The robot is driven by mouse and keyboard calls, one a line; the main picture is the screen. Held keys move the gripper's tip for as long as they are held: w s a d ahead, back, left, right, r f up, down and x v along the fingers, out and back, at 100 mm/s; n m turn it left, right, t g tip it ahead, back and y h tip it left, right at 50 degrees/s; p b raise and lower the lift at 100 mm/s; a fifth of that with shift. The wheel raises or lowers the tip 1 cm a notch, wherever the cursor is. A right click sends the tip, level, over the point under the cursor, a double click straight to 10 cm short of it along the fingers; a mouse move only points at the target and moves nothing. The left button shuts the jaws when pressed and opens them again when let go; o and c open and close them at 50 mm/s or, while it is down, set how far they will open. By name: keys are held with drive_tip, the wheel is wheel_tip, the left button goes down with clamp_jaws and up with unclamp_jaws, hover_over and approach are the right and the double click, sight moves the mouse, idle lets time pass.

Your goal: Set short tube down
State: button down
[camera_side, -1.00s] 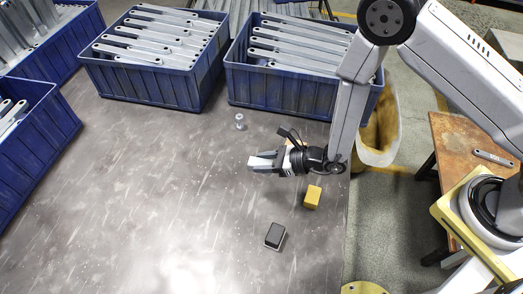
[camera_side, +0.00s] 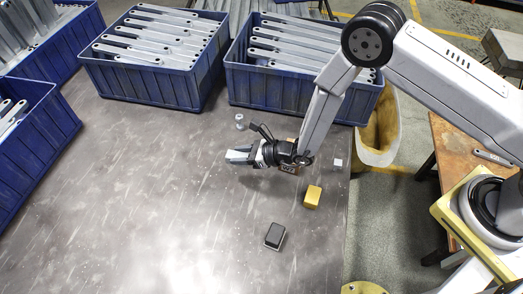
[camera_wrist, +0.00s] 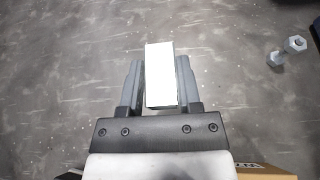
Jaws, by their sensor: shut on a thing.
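The short tube looks like a pale, white rectangular piece in the wrist view (camera_wrist: 161,78). My gripper (camera_wrist: 163,66) is shut on it, with one grey finger along each side. In the side view my gripper (camera_side: 233,155) points left over the grey table, with the pale tube (camera_side: 236,156) between its fingertips. Whether the tube touches the table or hangs just above it, I cannot tell. The tube's far side is hidden.
A grey bolt-like piece (camera_side: 239,121) stands just behind my gripper. A yellow block (camera_side: 312,197), a dark block (camera_side: 275,235) and a small white cube (camera_side: 338,162) lie to the right and front. Blue bins (camera_side: 152,84) line the back. The left-middle table is clear.

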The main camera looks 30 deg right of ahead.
hover_over(227, 171)
drive_tip(key=shift+s+d+f, duration=0.1)
drive_tip(key=shift+s+f, duration=0.05)
drive_tip(key=shift+f, duration=2.9)
drive_tip(key=shift+f, duration=0.15)
drive_tip(key=shift+w+f, duration=0.2)
drive_tip(key=shift+f, duration=1.35)
drive_tip(key=shift+f, duration=0.15)
drive_tip(key=shift+c, duration=1.4)
unclamp_jaws()
drive_tip(key=shift+r, duration=0.2)
drive_tip(key=shift+v, duration=6)
